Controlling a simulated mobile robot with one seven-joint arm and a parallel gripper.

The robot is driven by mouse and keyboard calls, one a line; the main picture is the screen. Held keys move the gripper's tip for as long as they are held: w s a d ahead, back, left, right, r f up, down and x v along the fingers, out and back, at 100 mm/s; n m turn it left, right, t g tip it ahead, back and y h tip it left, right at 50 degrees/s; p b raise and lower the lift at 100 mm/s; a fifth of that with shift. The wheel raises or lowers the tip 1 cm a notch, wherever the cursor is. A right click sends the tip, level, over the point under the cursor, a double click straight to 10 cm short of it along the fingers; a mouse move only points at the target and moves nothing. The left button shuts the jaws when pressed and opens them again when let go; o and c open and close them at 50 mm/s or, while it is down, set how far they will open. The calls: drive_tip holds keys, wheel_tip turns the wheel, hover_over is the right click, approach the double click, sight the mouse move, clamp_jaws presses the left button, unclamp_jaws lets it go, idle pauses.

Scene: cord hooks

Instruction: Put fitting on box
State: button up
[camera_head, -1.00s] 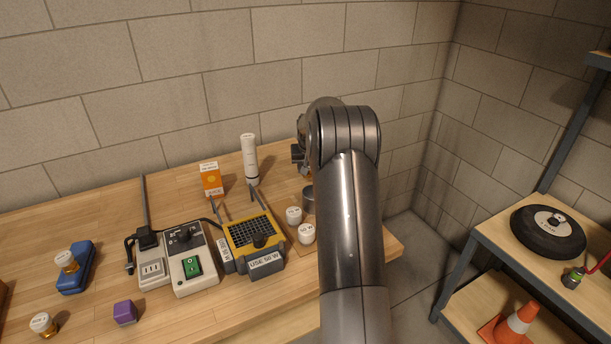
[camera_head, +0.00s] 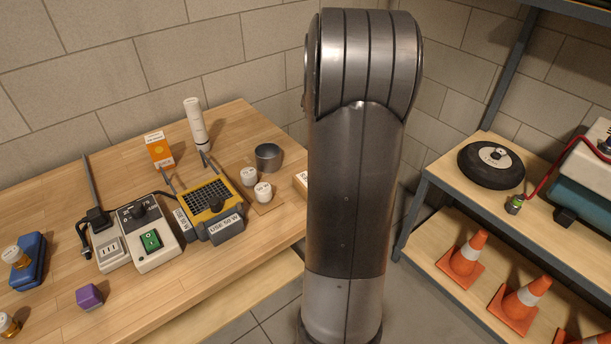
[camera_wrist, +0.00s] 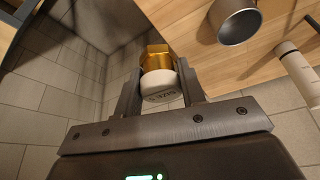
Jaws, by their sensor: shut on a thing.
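A fitting with a brass-coloured body and a white, lettered cap (camera_wrist: 160,86) is between the fingers of my gripper (camera_wrist: 160,92) in the wrist view. The fingers are shut on its cap, and it is held off the table. In the head view my arm hides the gripper and this fitting. Another brass and white fitting (camera_head: 17,255) sits on a blue block-like box (camera_head: 30,268) at the left. A further fitting (camera_head: 8,322) is at the lower left edge. An orange and white carton (camera_head: 159,150) stands at the back. I cannot tell which box the task means.
A shelf (camera_head: 440,170) with cones (camera_head: 467,255) stands right.

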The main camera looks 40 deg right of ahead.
drive_tip(key=s+a+r, duration=0.2)
drive_tip(key=s+a, duration=0.1)
drive_tip(key=s, duration=1.3)
drive_tip(key=shift+n, duration=0.3)
drive_tip(key=w+a+f, duration=0.2)
drive_tip(key=w, duration=0.1)
drive_tip(key=w+a+f, duration=0.2)
drive_tip(key=w+f, duration=0.1)
drive_tip(key=w+a+f, duration=0.1)
drive_tip(key=w+f, duration=0.1)
drive_tip(key=w, duration=0.2)
drive_tip(key=shift+a+f, duration=0.3)
drive_tip(key=shift+a, duration=0.1)
drive_tip(key=shift+f, duration=1.95)
drive_tip(key=shift+s+f, duration=0.1)
drive_tip(key=o, duration=1)
